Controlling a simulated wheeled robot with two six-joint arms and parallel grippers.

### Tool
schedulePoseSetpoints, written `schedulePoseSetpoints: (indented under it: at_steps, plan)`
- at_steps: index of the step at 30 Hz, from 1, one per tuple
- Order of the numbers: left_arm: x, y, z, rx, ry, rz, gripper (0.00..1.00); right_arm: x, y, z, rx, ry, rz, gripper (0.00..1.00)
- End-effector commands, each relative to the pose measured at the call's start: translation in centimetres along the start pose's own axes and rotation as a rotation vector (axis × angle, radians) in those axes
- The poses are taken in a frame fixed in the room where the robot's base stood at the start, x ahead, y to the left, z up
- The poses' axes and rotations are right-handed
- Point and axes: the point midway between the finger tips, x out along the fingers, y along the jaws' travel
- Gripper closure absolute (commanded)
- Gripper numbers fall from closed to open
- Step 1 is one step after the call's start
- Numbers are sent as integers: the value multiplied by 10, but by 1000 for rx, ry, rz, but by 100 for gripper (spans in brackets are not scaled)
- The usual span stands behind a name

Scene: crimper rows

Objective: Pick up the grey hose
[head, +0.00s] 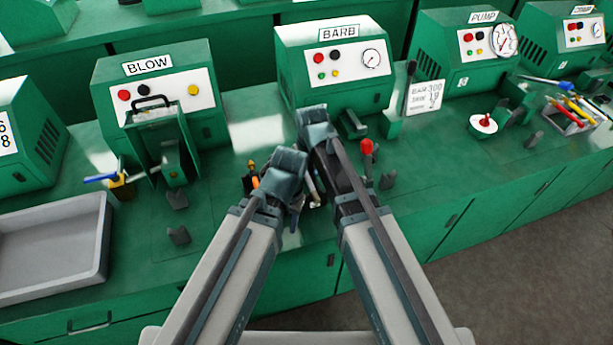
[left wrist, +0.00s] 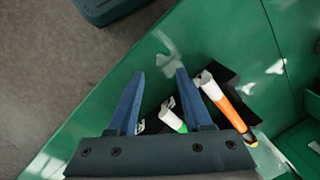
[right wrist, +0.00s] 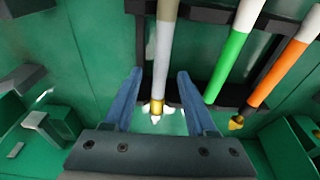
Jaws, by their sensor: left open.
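The grey hose (right wrist: 161,62) has a pale upper part and a brass end fitting; it lies on a dark rack in the right wrist view. My right gripper (right wrist: 160,72) is open, with the hose between its fingers and a gap on both sides. The green hose (right wrist: 232,62) and orange hose (right wrist: 278,75) lie to its right. My left gripper (left wrist: 160,72) is open and empty; the green hose (left wrist: 172,121) and orange hose (left wrist: 226,102) show close by. In the head view my grippers' wrists meet over the rack and hide most of it.
The BARB machine (head: 338,65) stands behind the rack and the BLOW machine (head: 160,90) to its left. A red-knobbed lever (head: 367,148) stands just right of my arms. A grey tray (head: 50,245) lies at the left, and a pen tray (head: 570,115) at the far right.

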Motion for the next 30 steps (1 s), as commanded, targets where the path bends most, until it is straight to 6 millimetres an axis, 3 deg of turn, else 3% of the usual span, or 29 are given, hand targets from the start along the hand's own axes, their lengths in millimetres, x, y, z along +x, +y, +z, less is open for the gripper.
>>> schedulePoseSetpoints:
  at_steps: [1, 9, 30]
  plan:
    - [0, 0, 0, 0, 0, 0, 50, 0, 0, 0, 0, 0, 0, 53]
    - [0, 0, 0, 0, 0, 0, 50, 0, 0, 0, 0, 0, 0, 100]
    - [-7, -1, 0, 0, 0, 0, 50, -7, 1, -1, 1, 0, 0, 100]
